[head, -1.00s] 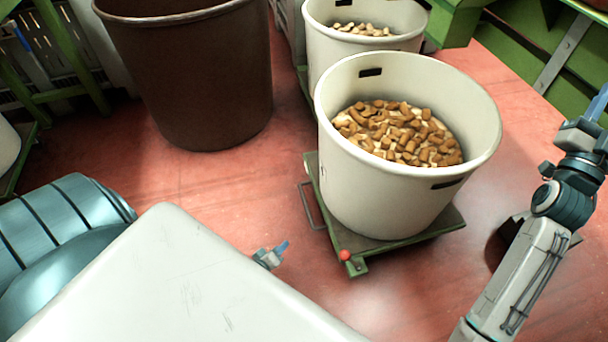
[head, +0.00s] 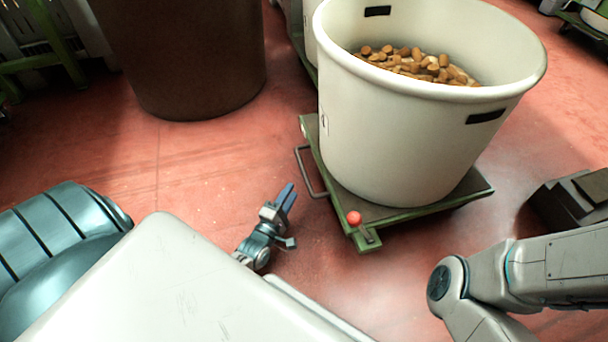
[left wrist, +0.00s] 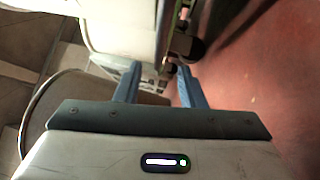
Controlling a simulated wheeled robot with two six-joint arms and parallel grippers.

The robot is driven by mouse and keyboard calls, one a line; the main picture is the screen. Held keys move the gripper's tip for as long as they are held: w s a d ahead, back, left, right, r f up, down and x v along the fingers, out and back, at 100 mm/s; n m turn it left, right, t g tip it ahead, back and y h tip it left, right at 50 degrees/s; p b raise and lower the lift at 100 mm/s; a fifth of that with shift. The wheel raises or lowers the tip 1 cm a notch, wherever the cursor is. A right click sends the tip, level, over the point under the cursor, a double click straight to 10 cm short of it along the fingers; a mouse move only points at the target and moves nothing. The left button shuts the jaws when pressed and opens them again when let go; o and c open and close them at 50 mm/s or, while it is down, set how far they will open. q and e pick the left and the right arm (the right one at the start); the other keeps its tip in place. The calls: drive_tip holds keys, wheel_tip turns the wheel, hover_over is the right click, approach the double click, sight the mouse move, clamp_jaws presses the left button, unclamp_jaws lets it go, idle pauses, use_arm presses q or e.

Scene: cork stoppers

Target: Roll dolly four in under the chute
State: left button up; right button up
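A low green dolly (head: 425,210) carries a large white bin (head: 400,140) holding brown cork stoppers (head: 420,65). The dolly has a grey bar handle (head: 311,178) on its left side and a red knob (head: 354,217) at its near corner. No number is readable on it. My left gripper (head: 289,195) is left of the knob and just below the handle, apart from both. In the left wrist view its blue fingers (left wrist: 159,75) are spread with nothing held between them. My right gripper is out of view; only my right arm shows. I cannot make out the chute.
A big dark brown bin (head: 185,60) stands at the upper left. Part of another white bin shows behind the loaded one. A dark block (head: 575,200) sits on the floor at right. Red floor (head: 215,175) is clear left of the dolly.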

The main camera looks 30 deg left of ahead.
sight(304, 170)
use_arm(q)
drive_tip(key=w+b, duration=0.1)
drive_tip(key=w, duration=0.2)
drive_tip(key=w+b, duration=0.1)
drive_tip(key=w, duration=0.1)
drive_tip(key=w+r+b, duration=0.1)
drive_tip(key=w, duration=0.2)
drive_tip(key=shift+w+a, duration=0.3)
drive_tip(key=shift+a, duration=0.1)
drive_tip(key=shift+w+r, duration=0.15)
drive_tip(key=shift+w, duration=0.25)
clamp_jaws()
